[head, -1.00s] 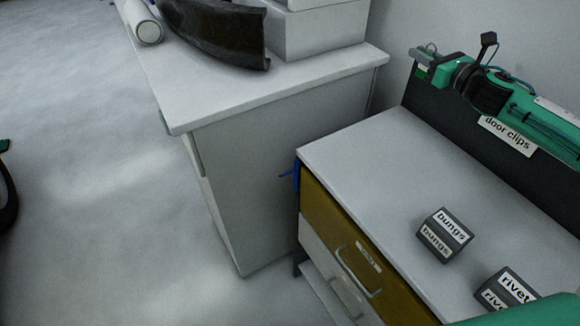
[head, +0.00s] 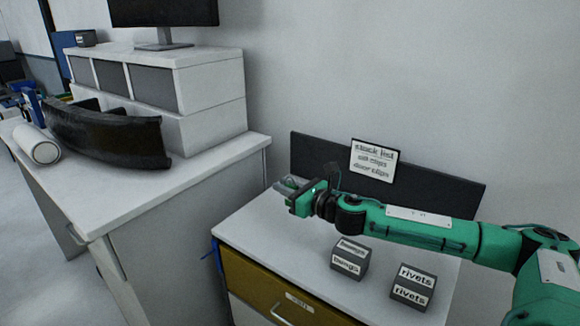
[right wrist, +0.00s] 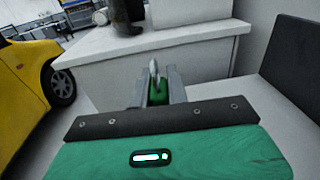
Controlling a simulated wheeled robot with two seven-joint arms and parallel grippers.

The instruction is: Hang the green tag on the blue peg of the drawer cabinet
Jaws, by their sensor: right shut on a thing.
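My right gripper (head: 284,185) is over the back left part of the drawer cabinet (head: 262,232) in the head view. It is shut on the green tag (right wrist: 157,94), whose green part shows between the fingers in the right wrist view, with a pale loop-like part above it. In the head view the tag is too small to make out. The blue peg (head: 214,251) sticks out from the left side of the cabinet, near its top front corner. The gripper is above and to the right of the peg in the picture, apart from it. My left gripper is not in view.
Bungs (head: 349,257) and rivets (head: 413,287) boxes stand on the cabinet top. A dark back panel (head: 445,190) with a sign (head: 373,160) stands behind. A white bench (head: 200,165) with a black curved part (head: 105,135) and a white roll (head: 38,147) stands left, across a narrow gap.

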